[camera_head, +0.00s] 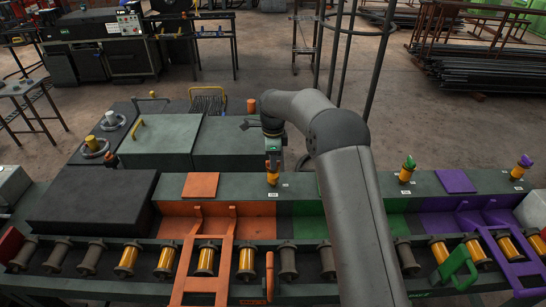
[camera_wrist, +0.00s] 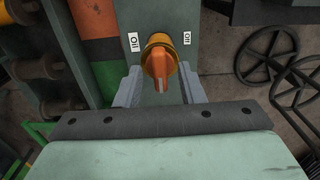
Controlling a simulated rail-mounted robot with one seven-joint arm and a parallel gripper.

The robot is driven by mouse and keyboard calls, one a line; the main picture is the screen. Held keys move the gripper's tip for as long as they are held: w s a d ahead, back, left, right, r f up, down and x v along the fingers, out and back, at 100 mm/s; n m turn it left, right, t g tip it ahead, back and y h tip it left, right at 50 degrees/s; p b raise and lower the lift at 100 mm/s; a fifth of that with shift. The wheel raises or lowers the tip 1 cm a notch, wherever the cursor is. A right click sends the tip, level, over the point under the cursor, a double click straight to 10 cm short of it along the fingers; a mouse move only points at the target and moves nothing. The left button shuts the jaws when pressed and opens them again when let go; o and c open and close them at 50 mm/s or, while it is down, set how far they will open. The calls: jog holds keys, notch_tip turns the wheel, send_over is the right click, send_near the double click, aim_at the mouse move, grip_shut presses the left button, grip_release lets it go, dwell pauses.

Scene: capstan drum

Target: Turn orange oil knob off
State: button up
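The orange oil knob (camera_head: 272,174) has a yellow collar and stands on the green ledge beside the orange section in the head view. In the wrist view the knob (camera_wrist: 160,65) is at upper centre, its orange grip ridge pointing towards me, slightly tilted. White labels sit left (camera_wrist: 133,42) and right (camera_wrist: 187,39) of it; their small text is hard to read. My gripper (camera_wrist: 160,82) is open, with one grey finger on each side of the knob and gaps between. In the head view my gripper (camera_head: 272,148) is just behind the knob, small and partly hidden.
A green knob (camera_head: 407,170) and a purple knob (camera_head: 521,168) stand further right on the ledge. Rollers and an orange frame (camera_head: 207,258) lie in front. Dark green boxes (camera_head: 160,140) stand behind left. Handwheels (camera_wrist: 270,55) show at the right in the wrist view.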

jog(key=shift+f, duration=0.15)
grip_shut()
